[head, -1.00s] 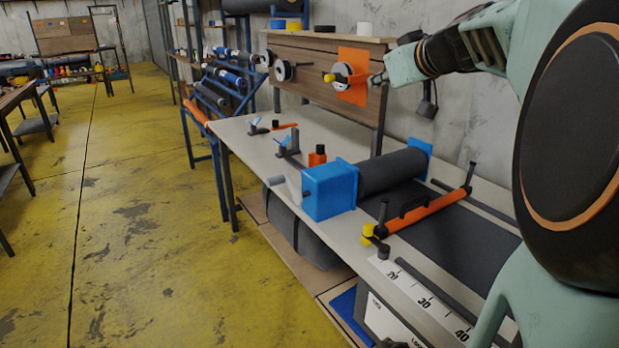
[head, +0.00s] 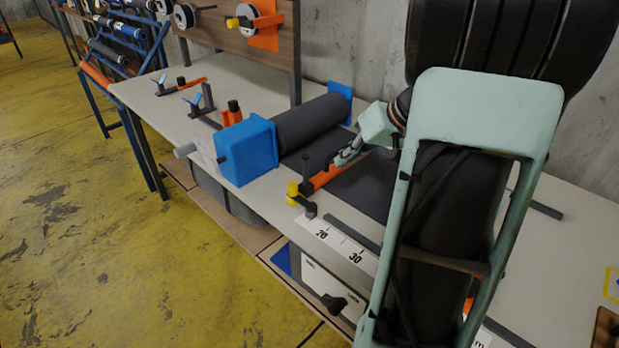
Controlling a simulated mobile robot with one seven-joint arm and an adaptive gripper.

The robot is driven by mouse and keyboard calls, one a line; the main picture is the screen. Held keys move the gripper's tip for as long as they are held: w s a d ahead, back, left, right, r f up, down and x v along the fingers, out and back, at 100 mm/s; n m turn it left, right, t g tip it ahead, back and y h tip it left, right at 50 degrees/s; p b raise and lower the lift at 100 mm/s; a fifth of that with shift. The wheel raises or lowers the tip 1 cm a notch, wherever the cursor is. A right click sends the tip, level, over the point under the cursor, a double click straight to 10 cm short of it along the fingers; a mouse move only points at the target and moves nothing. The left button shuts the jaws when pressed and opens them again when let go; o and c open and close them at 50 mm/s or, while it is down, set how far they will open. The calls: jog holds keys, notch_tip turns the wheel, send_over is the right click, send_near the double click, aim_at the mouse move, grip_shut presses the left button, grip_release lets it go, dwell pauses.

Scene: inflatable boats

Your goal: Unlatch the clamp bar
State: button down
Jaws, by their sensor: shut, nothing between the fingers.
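The clamp bar (head: 321,179) is an orange bar lying across the dark sheet on the workbench. At its near end are a yellow knob (head: 292,190) and a dark latch piece (head: 306,209), with a dark upright post (head: 306,167) beside them. My gripper (head: 339,162) is shut and empty. It is at or just above the bar's middle, past the post from the yellow end. I cannot tell whether it touches the bar. My gripper and arm hide the bar's far part and its black handle.
A blue roller block (head: 247,152) with a dark roll (head: 312,121) stands left of the bar. A ruler strip (head: 335,238) runs along the front edge. Small clamps (head: 197,100) stand at the bench's far left. My arm covers the bench's right part.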

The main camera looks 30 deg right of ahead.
aim_at(308, 187)
jog(key=shift+s+d+f+m+y, duration=0.15)
jog(key=shift+s+f+m+y, duration=0.15)
jog(key=shift+s+f, duration=0.45)
jog(key=shift+w, duration=0.1)
jog(key=b+x, duration=0.1)
jog(key=x, duration=0.8)
jog(key=shift+f, duration=0.35)
jog(key=a, duration=0.1)
jog(key=w+a, duration=0.1)
jog(key=a, duration=0.1)
jog(key=shift+w+a+f, duration=0.1)
jog(key=shift+a+f, duration=0.05)
jog(key=shift+w+a, duration=0.2)
jog(key=shift+a, duration=0.25)
jog(key=shift+f+g, duration=0.1)
jog(key=shift+g, duration=0.2)
